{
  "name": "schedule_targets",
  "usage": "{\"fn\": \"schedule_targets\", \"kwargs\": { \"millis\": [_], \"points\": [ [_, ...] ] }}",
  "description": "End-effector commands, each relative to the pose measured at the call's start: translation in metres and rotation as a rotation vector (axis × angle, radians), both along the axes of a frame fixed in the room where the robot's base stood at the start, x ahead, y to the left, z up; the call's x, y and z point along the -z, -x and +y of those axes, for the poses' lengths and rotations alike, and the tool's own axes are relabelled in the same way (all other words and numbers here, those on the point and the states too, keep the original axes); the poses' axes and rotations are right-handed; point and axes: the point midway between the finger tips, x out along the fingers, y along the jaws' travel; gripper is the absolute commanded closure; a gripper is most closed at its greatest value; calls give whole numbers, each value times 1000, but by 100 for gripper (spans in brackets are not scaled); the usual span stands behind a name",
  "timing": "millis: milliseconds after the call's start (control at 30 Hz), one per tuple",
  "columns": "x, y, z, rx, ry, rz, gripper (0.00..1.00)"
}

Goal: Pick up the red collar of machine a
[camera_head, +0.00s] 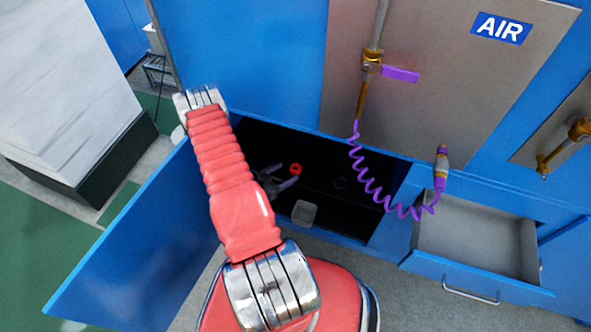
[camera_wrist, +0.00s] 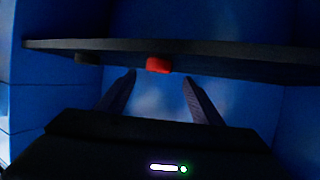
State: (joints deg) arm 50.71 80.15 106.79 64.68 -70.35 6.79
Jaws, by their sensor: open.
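The red collar (camera_head: 295,169) is a small red ring inside the dark open compartment of the blue machine. In the wrist view it shows as a small red block (camera_wrist: 159,65) on a dark horizontal bar. My gripper (camera_head: 291,176) is inside the compartment, its two fingers spread, with the collar just beyond the fingertips. In the wrist view my gripper's fingers (camera_wrist: 158,75) stand apart, one on each side below the collar. Nothing is between them. I cannot tell whether a finger touches the bar.
The open blue door (camera_head: 130,235) stands at the left. A clear container (camera_head: 304,213) is low in the compartment. A purple coiled air hose (camera_head: 370,180) hangs to the right, beside an open grey drawer (camera_head: 475,237). A dark part (camera_wrist: 87,58) sits left on the bar (camera_wrist: 230,65).

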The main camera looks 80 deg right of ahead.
Motion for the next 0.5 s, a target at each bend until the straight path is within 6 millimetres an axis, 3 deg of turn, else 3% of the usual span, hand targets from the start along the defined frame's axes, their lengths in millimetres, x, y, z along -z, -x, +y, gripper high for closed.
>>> {"fn": "schedule_targets", "kwargs": {
  "millis": [267,500],
  "points": [
    [3,3,-4,2,0,0,40],
    [17,18,-25,5,1,-1,40]
  ]
}}
